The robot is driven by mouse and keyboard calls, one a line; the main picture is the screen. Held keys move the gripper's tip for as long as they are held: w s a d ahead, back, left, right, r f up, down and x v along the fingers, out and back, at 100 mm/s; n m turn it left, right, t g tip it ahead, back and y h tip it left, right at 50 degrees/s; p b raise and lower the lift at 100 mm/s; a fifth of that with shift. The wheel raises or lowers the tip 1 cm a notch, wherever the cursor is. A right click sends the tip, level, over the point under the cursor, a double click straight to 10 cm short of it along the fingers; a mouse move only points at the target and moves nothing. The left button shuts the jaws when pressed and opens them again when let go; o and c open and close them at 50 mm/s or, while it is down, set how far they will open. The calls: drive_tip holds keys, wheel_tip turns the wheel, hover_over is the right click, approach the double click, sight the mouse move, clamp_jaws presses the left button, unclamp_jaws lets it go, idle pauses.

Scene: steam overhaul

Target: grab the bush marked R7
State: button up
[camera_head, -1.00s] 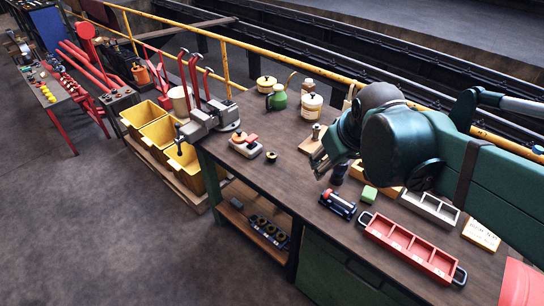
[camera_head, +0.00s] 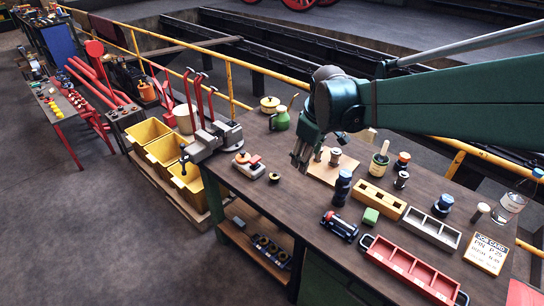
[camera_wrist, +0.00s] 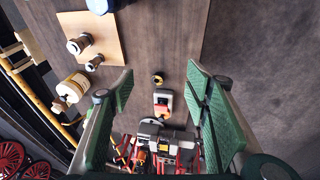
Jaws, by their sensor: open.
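No R7 mark is legible in either view. Several dark ring-shaped bushes (camera_head: 270,248) with small pale labels sit on the lower shelf. A small dark ring with a brass-coloured face (camera_head: 273,178) lies on the bench top; it also shows ahead of the fingers in the wrist view (camera_wrist: 157,78). Two metal cylindrical pieces stand on a wooden board, the larger (camera_head: 335,157) beside a smaller one (camera_wrist: 94,62). My gripper (camera_head: 300,158) is open and empty above the bench, right of the brass-faced ring. Its green-padded fingers (camera_wrist: 162,95) are spread in the wrist view.
A red-and-cream block (camera_head: 249,166) and a vise (camera_head: 213,138) stand left on the bench. A red divided tray (camera_head: 410,268), wooden tray (camera_head: 380,200), grey tray (camera_head: 432,229), blue bottle (camera_head: 342,187) and job card (camera_head: 487,253) occupy the right. Yellow bins (camera_head: 165,150) stand beyond the bench's left end.

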drive_tip(key=w+a+f+n+g+p, duration=0.15)
drive_tip(key=w+a+f+n, duration=0.3)
drive_tip(key=w, duration=0.55)
drive_tip(key=n+g+p, duration=0.2)
drive_tip(key=n+p, duration=0.1)
drive_tip(key=n, duration=0.1)
hover_over(275, 175)
drive_tip(key=shift+m, duration=0.25)
drive_tip(key=shift+s+a+f, duration=0.1)
drive_tip(key=shift+a+f, duration=0.05)
drive_tip(key=shift+f, duration=6.3)
drive_tip(key=shift+f, duration=0.1)
drive_tip(key=shift+f, duration=1.2)
drive_tip(key=shift+f, duration=2.6)
drive_tip(key=c, duration=1.1)
